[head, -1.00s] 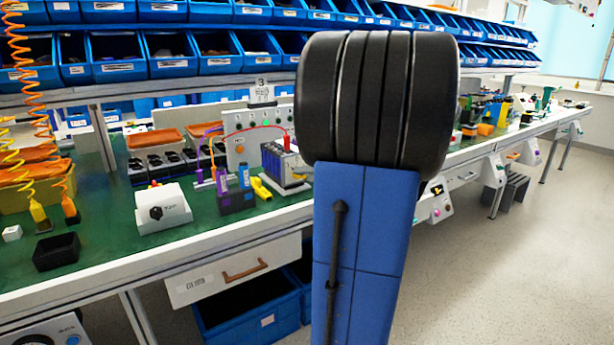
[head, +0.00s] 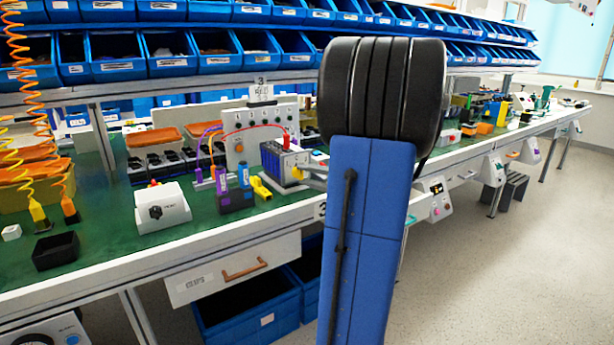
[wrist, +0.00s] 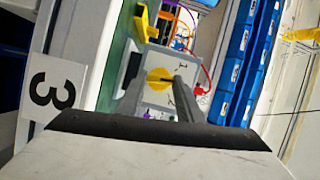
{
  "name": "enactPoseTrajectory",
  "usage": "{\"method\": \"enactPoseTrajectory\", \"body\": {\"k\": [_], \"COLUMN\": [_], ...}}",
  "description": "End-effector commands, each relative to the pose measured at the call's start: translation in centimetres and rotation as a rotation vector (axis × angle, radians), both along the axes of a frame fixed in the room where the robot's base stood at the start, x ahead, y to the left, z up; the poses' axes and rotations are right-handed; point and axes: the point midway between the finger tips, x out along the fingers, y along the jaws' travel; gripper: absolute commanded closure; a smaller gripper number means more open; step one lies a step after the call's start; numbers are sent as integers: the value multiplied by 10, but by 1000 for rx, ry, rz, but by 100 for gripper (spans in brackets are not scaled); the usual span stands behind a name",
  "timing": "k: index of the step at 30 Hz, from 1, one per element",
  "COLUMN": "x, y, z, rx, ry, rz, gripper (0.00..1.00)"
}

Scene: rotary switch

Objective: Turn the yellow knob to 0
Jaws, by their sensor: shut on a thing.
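The yellow knob (wrist: 157,76) sits on a light grey plate (wrist: 156,95) in the wrist view. Small dark marks stand around it, too small to read surely. My gripper (wrist: 160,84) has one finger at each side of the knob and is shut on it. A dark line shows on the knob, partly beside the right finger. In the head view, the device with dark fins (head: 282,160) stands at the bench's front edge. My gripper (head: 311,174) reaches its right side there, partly hidden by my arm.
A white box with a black knob (head: 161,207), a black tray (head: 56,251) and a yellow clamp-like piece (head: 260,188) are on the green bench top. A panel with red and purple cables (head: 240,145) stands behind. Blue bins (head: 175,52) line the shelves above.

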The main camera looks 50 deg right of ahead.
Motion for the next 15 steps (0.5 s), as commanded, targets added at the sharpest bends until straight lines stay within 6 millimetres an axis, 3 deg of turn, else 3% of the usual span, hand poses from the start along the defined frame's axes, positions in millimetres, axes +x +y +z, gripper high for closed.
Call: {"method": "enactPoseTrajectory", "body": {"k": [15], "x": [0], "y": [-1], "z": [-2], "rx": [133], "ry": [-31], "rz": [-1], "gripper": [90]}}
